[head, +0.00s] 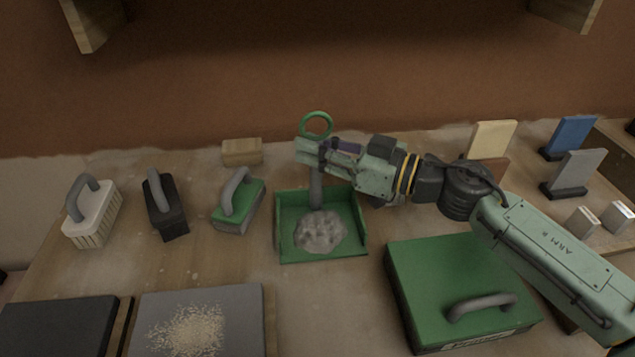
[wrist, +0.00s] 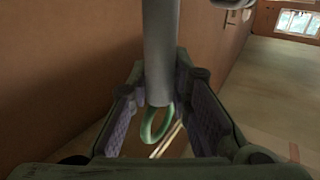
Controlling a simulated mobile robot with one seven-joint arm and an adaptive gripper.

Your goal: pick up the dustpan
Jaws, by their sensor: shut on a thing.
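The green dustpan (head: 356,222) is at the middle of the bench and holds a heap of grey dust (head: 320,232). Its grey handle (head: 316,190) rises upright from the back and ends in a green ring (head: 316,124). My gripper (head: 312,152) comes from the right and is shut on the handle just below the ring. In the wrist view, the grey handle (wrist: 161,50) runs between the finger pads of my gripper (wrist: 163,112), with the green ring (wrist: 156,124) beyond. The pan looks level; I cannot tell whether it touches the bench.
A green brush (head: 238,206), a black brush (head: 165,206) and a white brush (head: 92,215) stand to the left. A green lidded box (head: 440,270) is close at the right front. A grey board (head: 240,315) with crumbs lies at the left front. A wooden block (head: 242,151) is behind.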

